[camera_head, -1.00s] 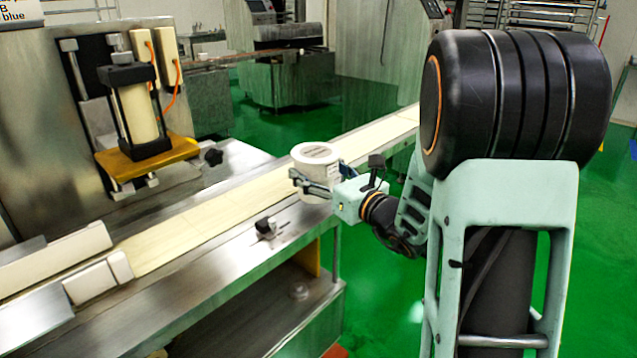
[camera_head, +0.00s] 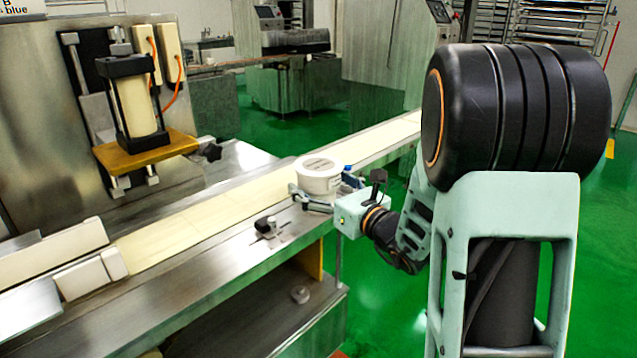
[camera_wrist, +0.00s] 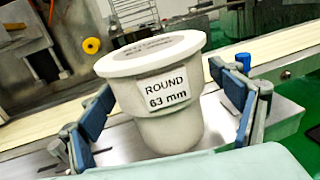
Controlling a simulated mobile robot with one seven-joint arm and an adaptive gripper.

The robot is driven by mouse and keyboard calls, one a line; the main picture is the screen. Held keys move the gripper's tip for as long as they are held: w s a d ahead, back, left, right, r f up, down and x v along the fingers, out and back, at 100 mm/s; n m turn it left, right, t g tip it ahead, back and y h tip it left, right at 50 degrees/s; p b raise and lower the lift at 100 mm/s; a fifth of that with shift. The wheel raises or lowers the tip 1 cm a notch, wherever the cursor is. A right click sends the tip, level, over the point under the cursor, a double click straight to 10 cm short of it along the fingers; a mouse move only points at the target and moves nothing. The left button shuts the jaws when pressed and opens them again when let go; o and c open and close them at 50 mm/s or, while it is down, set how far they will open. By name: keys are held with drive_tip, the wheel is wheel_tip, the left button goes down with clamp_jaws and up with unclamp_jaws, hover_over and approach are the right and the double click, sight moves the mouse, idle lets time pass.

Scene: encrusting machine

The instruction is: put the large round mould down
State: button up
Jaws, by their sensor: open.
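The large round mould is a white, lidded, stepped cylinder (camera_wrist: 152,85) labelled "ROUND 63 mm" in the wrist view. It stands about upright on the machine's metal edge beside the belt; the exact contact under its base is hidden. In the head view the mould (camera_head: 318,180) is at the centre. My gripper (camera_wrist: 165,118) is open, with one blue-padded finger on each side of the mould. Gaps show between the pads and the mould's narrower body. In the head view my gripper (camera_head: 322,200) is low around the mould, partly hidden by it.
A cream conveyor belt (camera_head: 190,225) runs diagonally behind the mould. A small black-and-metal clamp (camera_head: 268,227) sits on the metal ledge to the left. The encrusting machine's yellow bracket and cylinder (camera_head: 140,115) stand farther left. Green floor lies beyond the ledge.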

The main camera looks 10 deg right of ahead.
drive_tip(key=shift+r, duration=0.15)
drive_tip(key=shift+s+d+p, duration=0.2)
drive_tip(key=shift+p, duration=0.1)
drive_tip(key=p+v, duration=0.1)
drive_tip(key=v, duration=1)
drive_tip(key=shift+s+p, duration=0.25)
drive_tip(key=shift+p, duration=0.05)
drive_tip(key=shift+r, duration=0.1)
